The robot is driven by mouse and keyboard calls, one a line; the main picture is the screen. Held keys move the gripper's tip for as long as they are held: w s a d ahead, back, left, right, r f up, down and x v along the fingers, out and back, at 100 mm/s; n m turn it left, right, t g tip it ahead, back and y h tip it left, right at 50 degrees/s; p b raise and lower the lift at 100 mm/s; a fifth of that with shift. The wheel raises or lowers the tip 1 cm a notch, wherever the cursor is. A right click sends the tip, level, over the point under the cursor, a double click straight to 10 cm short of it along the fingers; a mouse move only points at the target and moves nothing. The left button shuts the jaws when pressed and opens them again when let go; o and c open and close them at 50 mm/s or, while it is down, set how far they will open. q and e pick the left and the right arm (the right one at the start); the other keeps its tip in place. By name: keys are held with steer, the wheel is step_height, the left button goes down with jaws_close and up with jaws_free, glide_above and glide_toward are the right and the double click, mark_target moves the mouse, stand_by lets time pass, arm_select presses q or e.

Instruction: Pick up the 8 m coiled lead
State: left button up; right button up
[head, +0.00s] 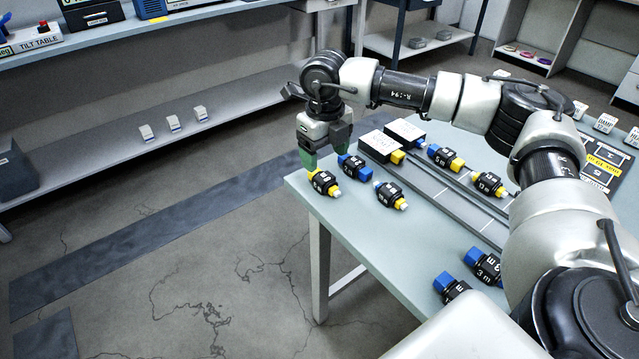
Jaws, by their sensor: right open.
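Several short black leads with coloured ends and white labels lie on the light grey table (405,262). One with yellow ends (324,182) lies at the table's left corner; its label is tilted and too small to read surely as 8 m. My right gripper (323,158) is open, with its green-tipped fingers just above this lead. A blue-ended lead (354,167) lies close to its right, and another yellow-ended lead (390,194) lies nearer the front. I cannot tell whether the fingers touch any lead. My left gripper is not in view.
A grey rail tray (440,196) runs across the table, with black-and-white boxes (404,133) at its far end. More yellow-ended leads (445,158) lie beyond it. A blue-ended lead marked 3 m (487,266) lies near the front. Open floor is left of the table.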

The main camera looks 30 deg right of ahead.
mark_target(323, 176)
steer(key=f, duration=0.7)
steer(key=shift+w+d+f, duration=0.1)
steer(key=shift+w, duration=0.15)
steer(key=c, duration=1)
steer(key=shift+c, duration=0.2)
